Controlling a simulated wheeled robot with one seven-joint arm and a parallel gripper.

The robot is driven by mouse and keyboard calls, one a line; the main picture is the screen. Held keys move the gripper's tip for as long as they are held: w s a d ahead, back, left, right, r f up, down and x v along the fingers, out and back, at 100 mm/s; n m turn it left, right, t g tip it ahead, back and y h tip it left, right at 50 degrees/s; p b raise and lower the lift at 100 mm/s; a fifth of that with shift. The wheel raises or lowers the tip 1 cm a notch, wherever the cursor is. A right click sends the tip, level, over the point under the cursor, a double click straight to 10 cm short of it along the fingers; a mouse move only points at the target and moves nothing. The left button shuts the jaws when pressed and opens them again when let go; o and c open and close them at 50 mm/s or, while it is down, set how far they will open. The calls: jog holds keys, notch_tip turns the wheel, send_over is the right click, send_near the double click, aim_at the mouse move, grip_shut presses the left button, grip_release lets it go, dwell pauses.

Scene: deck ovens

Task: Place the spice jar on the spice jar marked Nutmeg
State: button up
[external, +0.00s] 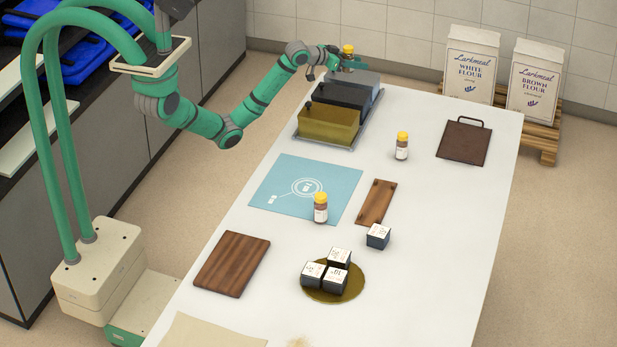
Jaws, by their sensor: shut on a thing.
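My gripper (345,65) is at the far end of the table, above the row of loaf tins. It is shut on a small spice jar with a yellow lid (348,50), whose body is partly hidden by the fingers. A second yellow-lidded spice jar (402,148) stands upright on the bare white table, right of the tins. A third spice jar (320,211) stands upright at the right part of the blue mat (272,180). The labels are too small to read, so I cannot tell which jar is marked Nutmeg.
Loaf tins (328,126) stand on a tray below my gripper. Wooden boards (232,264) (376,202), a dark handled board (464,142), a lone box (378,236) and a round gold plate (352,291) with boxes lie on the table (440,255). Flour sacks stand behind.

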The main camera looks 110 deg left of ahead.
jog(key=w+d+r+m+t+h, duration=0.1)
jog(key=w+d+m+h, duration=0.1)
jog(key=w+d, duration=0.45)
jog(key=w+d+m+t+h, duration=0.1)
jog(key=w+d+m+h, duration=0.15)
jog(key=d, duration=0.75)
jog(key=w+d+r+m+t+h, duration=0.1)
jog(key=w+d, duration=0.4)
jog(key=d, duration=0.3)
jog(key=w+a+f, duration=0.3)
jog(key=w+f, duration=0.3)
jog(key=w+a+f, duration=0.3)
jog(key=w+f, duration=0.3)
jog(key=shift+a+f+t, duration=0.3)
jog(key=shift+a+f, duration=0.05)
jog(key=shift+w, duration=0.1)
jog(key=o, duration=1.2)
jog(key=shift+f, duration=0.1)
jog(key=shift+o, duration=0.2)
